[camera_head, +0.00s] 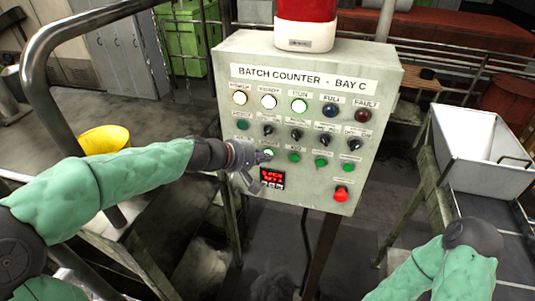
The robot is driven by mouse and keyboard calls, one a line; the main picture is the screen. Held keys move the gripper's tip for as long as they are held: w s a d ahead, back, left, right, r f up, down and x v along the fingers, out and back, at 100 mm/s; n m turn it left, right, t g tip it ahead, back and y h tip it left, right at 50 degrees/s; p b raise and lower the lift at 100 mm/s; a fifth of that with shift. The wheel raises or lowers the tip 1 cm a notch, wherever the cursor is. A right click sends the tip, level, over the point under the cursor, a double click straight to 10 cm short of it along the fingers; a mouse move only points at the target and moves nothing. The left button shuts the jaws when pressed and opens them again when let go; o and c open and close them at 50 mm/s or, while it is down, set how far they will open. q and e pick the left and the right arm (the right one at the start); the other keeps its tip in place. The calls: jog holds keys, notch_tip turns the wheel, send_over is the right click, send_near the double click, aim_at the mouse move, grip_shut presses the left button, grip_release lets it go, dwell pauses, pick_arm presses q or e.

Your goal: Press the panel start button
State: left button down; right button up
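The grey control panel (238,66) headed "BATCH COUNTER - BAY C" stands in front of me. It has a lone green button (242,124) at its left and a lower row of green buttons, including one in the middle (293,157). Their small labels are too blurred to tell which is start. My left gripper (260,161) is at the panel's lower left, its tip at or just in front of the leftmost lower green button (268,153). I cannot tell whether it touches, or whether its fingers are open. My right arm shows at lower right, its gripper out of view.
Black switches (296,134), a red display (272,176) and a red button (341,194) are on the panel. A metal rail (42,55) and yellow bowl (105,138) are left; a white hopper (470,150) is right.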

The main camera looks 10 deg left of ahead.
pick_arm(q)
jog(key=shift+s+r, duration=0.1)
jog(key=shift+s, duration=0.25)
jog(key=s, duration=0.6)
jog(key=shift+b, duration=0.4)
jog(key=shift+a, duration=0.15)
